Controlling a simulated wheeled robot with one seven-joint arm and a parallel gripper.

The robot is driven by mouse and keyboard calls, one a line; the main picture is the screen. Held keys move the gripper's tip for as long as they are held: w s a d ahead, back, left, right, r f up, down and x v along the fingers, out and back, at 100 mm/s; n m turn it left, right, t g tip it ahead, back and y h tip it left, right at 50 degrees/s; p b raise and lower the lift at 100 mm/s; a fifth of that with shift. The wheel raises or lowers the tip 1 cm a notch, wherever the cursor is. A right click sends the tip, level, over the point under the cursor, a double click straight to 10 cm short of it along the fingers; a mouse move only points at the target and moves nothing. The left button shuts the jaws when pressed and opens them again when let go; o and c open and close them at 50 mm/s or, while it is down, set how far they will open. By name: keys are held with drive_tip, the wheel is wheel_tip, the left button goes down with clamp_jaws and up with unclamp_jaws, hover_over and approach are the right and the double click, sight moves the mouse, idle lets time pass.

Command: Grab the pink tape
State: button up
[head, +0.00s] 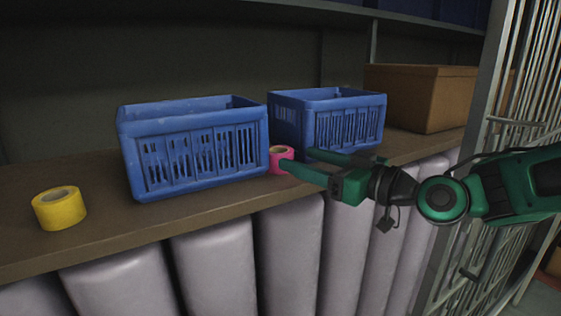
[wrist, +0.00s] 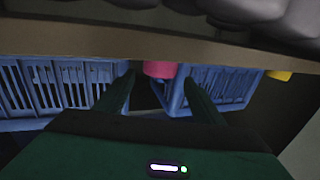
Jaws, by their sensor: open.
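The pink tape (head: 276,161) stands on the wooden shelf between the two blue crates, near the front edge. In the wrist view the pink tape (wrist: 160,68) shows ahead, in the gap between my two fingers. My gripper (head: 298,160) reaches in from the right with its fingers apart and nothing held. In the head view one fingertip overlaps the right side of the tape; I cannot tell whether it touches. In the wrist view my gripper (wrist: 159,80) has one finger on each side of the tape's line. The wrist picture appears upside down.
A blue crate (head: 200,160) stands left of the tape and another blue crate (head: 345,125) behind and right. Yellow tape (head: 60,213) lies at the far left. A brown box (head: 420,95) stands at the right, beside a metal rack (head: 490,130). Pale padded shapes (head: 215,260) line the shelf front.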

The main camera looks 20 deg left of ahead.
sight(291, 155)
drive_tip(key=shift+x, duration=2.55)
drive_tip(key=shift+f, duration=0.1)
drive_tip(key=c, duration=0.9)
drive_tip(key=shift+d, duration=0.1)
